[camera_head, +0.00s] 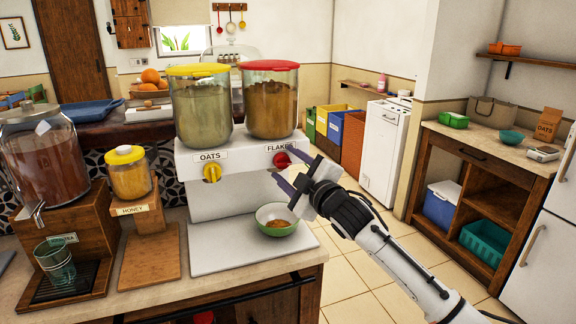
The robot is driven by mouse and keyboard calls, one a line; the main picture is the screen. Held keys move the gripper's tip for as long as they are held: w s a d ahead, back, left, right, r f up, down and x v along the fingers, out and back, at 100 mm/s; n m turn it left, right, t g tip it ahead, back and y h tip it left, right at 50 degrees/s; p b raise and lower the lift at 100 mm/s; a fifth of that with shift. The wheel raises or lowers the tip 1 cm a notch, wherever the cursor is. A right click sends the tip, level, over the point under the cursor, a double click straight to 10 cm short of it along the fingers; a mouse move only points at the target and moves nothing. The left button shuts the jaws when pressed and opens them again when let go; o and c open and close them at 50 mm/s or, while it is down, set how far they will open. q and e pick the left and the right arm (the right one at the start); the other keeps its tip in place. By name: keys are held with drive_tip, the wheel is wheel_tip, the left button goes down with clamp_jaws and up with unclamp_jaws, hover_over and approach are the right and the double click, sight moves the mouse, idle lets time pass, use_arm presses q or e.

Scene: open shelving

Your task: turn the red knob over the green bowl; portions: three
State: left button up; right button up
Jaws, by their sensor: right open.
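The red knob (282,160) sits on the front of the white dispenser base (232,188), below the FLAKES label and the red-lidded container (270,103) of brown flakes. The green bowl (277,219) stands on a white board below the knob and holds a small brown heap. My right gripper (284,172) is open, its two dark fingers pointing left toward the knob, one near it and one lower. I cannot tell whether a finger touches the knob. My left gripper is not in view.
A yellow knob (212,173) under the OATS label is to the left, below the yellow-lidded container (200,106). A honey jar (129,172), a drink dispenser (41,160) and a glass (55,262) stand further left. The white board (222,255) has bare room before the bowl.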

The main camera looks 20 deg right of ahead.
drive_tip(key=c, duration=1)
drive_tip(key=shift+c, duration=0.2)
drive_tip(key=shift+m, duration=0.3)
drive_tip(key=m, duration=0.3)
drive_tip(key=shift+f+m+t, duration=0.1)
drive_tip(key=shift+m+t, duration=0.2)
drive_tip(key=m, duration=0.5)
drive_tip(key=shift+a+f+m+t+h, duration=0.1)
drive_tip(key=shift+a+m+t+h, duration=0.05)
drive_tip(key=shift+m+t+h, duration=0.2)
drive_tip(key=m+h, duration=0.1)
drive_tip(key=m, duration=0.4)
drive_tip(key=shift+m+t+h, duration=0.25)
drive_tip(key=shift+m+h, duration=0.2)
drive_tip(key=shift+m, duration=1.7)
